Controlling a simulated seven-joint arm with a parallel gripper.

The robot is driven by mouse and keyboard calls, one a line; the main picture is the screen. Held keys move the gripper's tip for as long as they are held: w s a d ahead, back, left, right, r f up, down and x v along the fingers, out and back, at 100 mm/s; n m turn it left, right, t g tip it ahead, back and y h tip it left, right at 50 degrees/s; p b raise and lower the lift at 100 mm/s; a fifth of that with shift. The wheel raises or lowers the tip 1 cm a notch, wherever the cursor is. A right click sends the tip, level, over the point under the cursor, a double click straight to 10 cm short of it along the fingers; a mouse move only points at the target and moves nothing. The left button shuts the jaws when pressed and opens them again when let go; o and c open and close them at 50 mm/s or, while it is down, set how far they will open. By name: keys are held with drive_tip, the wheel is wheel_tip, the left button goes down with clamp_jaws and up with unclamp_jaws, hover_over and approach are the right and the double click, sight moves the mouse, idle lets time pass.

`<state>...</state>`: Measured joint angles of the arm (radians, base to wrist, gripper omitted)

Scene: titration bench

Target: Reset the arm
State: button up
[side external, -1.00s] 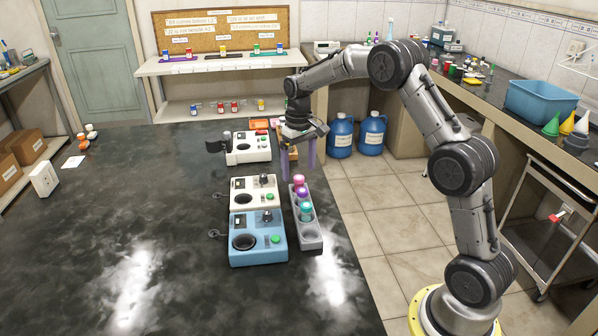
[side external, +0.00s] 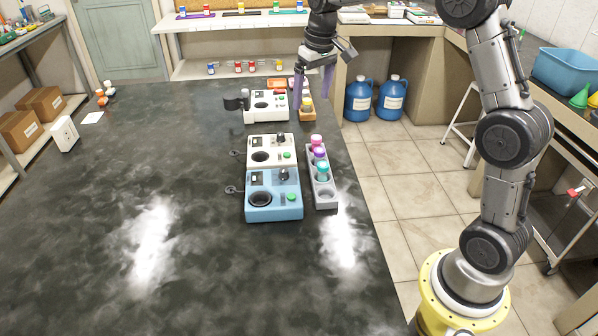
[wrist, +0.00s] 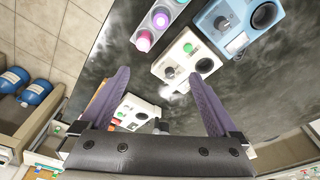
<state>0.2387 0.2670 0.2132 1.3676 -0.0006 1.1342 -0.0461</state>
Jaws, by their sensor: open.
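My gripper (side external: 313,90) is raised above the far right edge of the dark bench, its two purple fingers spread apart and pointing down. In the wrist view the fingers of my gripper (wrist: 155,95) are wide apart with nothing held between them. Below it stands a small orange-tan holder (side external: 306,112) with a yellow-and-white item in it, near a white device (side external: 265,107). The wrist view looks down over the bench and its devices.
A grey rack (side external: 322,187) with several coloured-capped vials stands beside a cream device (side external: 262,153) and a blue device (side external: 273,203). Blue jugs (side external: 358,102) stand on the floor beyond the bench edge.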

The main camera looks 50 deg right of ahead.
drive_tip(key=s+a+r+n+t, duration=0.1)
drive_tip(key=s+a+r+t, duration=0.1)
drive_tip(key=s+a+r, duration=0.45)
drive_tip(key=s+a+r+n+t, duration=0.15)
drive_tip(key=s+r, duration=0.25)
drive_tip(key=s, duration=0.5)
drive_tip(key=s+a+f, duration=0.1)
drive_tip(key=s+f, duration=0.3)
drive_tip(key=s, duration=0.3)
drive_tip(key=s+a+f, duration=0.2)
drive_tip(key=s+f, duration=0.3)
drive_tip(key=s, duration=0.3)
drive_tip(key=shift+a+f, duration=0.2)
drive_tip(key=shift+f, duration=0.05)
